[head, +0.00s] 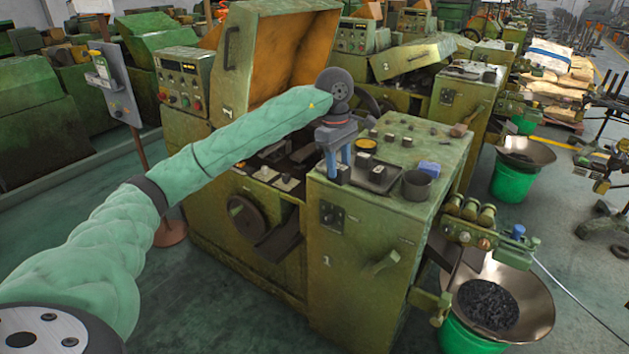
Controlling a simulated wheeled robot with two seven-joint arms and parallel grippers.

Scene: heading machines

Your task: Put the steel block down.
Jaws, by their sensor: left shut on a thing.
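My left gripper (338,171) points down, with its two blue fingers at the left front part of the green machine's top (385,201). It is shut on the steel block, which is small and mostly hidden between the fingers; I cannot tell whether it touches the surface. A dark shallow tray (362,182) lies just right of the fingers, with a small metal piece on it. Several other small blocks stand farther back on the same top. My right gripper is out of view.
On the machine top are a dark cup (416,186), a blue block (429,168) and a round dish with yellow contents (366,144). The raised green cover (278,50) stands behind my left arm. A bowl of dark parts (488,304) sits at lower right.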

